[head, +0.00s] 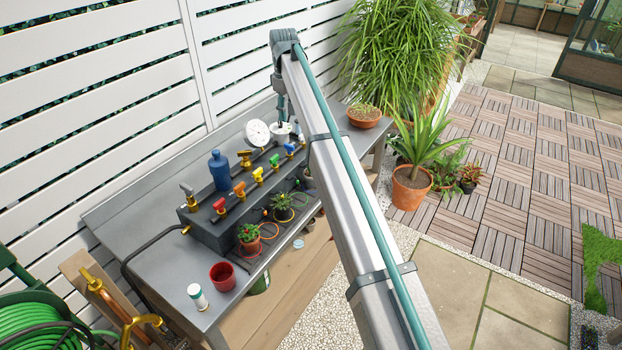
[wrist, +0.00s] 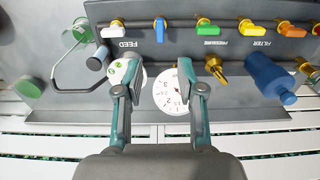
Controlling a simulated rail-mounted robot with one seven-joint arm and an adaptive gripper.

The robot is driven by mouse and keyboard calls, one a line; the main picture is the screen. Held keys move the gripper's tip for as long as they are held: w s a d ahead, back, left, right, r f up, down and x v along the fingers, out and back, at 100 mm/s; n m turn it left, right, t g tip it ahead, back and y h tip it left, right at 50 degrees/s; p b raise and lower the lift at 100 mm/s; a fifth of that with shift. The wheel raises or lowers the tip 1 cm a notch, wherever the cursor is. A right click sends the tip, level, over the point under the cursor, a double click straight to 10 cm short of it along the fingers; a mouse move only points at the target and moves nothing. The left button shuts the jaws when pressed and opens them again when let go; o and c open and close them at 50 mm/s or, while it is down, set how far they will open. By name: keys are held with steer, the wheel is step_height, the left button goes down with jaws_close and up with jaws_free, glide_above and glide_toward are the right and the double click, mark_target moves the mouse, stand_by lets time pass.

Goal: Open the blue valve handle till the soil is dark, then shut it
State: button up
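The blue valve handle (wrist: 160,29) is on the manifold's row of valves, near the top of the wrist view. It also shows in the head view (head: 289,148), just left of my arm. My gripper (wrist: 157,70) is open and empty, with its fingers apart; the blue handle is above the gap between them in the picture, not between the pads. In the head view my forearm hides part of the bench. Potted plants stand before the manifold, one in a terracotta pot (head: 249,245) and one in a dark pot (head: 282,213). Their soil is too small to judge.
Yellow (wrist: 207,29) and orange (wrist: 292,29) handles share the row. A round gauge (wrist: 172,94), a brass valve (wrist: 215,66) and a blue bottle (wrist: 268,74) stand close by. A red pot (head: 222,276) and a white bottle (head: 197,296) are at the bench's near end.

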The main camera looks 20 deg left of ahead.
mark_target(289, 145)
stand_by(0.3)
steer(key=d+f+y+b, duration=0.2)
steer(key=d+f, duration=0.1)
steer(key=d, duration=0.3)
steer(key=a+f+p, duration=0.1)
steer(key=a+f, duration=0.1)
steer(key=f, duration=0.1)
steer(key=a+f+y+p, duration=0.1)
steer(key=f, duration=0.2)
steer(key=a+f+t+y, duration=0.1)
steer(key=a+f, duration=0.1)
steer(key=f, duration=0.1)
steer(key=shift+a+p, duration=0.3)
steer(key=shift+p, duration=0.1)
steer(key=shift+s, duration=0.1)
steer(key=shift+c, duration=0.3)
jaws_close()
